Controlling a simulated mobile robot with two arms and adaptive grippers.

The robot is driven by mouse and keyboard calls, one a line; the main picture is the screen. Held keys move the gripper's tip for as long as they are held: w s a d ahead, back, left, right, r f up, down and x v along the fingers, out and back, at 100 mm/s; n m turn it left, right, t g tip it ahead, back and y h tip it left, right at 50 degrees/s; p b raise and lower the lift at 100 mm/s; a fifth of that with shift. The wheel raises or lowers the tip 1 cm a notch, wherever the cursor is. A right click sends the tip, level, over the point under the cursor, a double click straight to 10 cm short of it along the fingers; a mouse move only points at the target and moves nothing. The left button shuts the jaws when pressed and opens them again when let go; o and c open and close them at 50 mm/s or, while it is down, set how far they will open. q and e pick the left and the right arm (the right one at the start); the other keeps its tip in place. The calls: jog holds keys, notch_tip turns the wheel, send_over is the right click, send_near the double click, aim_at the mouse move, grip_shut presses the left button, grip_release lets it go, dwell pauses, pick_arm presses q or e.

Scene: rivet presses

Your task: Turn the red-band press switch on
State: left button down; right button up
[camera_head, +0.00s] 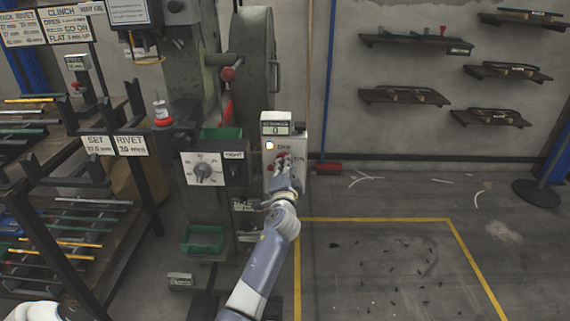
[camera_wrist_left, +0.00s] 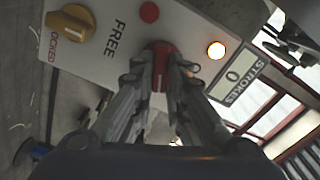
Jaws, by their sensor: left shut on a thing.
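A white control box (camera_head: 300,140) is mounted on the right side of the grey-green press (camera_head: 213,95). In the left wrist view its panel (camera_wrist_left: 185,35) carries a red switch handle (camera_wrist_left: 161,60) beside the word FREE. My left gripper (camera_head: 284,164) is at the front of the box. In the left wrist view its fingers (camera_wrist_left: 163,82) are shut on the red switch handle, one on each side. The gripper hides the handle's lower part and some of the panel. A lamp (camera_wrist_left: 216,50) on the panel glows. My right gripper is not in view.
The panel also has a yellow knob (camera_wrist_left: 70,22), a red button (camera_wrist_left: 149,12) and a STROKES counter (camera_wrist_left: 240,75) reading 0. A dial plate (camera_head: 203,170) and green bins (camera_head: 203,239) sit left of the box. A rod rack (camera_head: 75,215) stands left.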

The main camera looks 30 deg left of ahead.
pick_arm(q)
jog(key=shift+f+m+p, duration=0.1)
jog(key=shift+m+p, duration=0.65)
jog(key=shift+m, duration=1.65)
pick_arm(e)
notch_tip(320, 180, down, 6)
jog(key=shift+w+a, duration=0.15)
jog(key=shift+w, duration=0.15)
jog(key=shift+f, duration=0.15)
pick_arm(q)
jog(key=c, duration=1.6)
grip_release()
jog(key=v, duration=1.2)
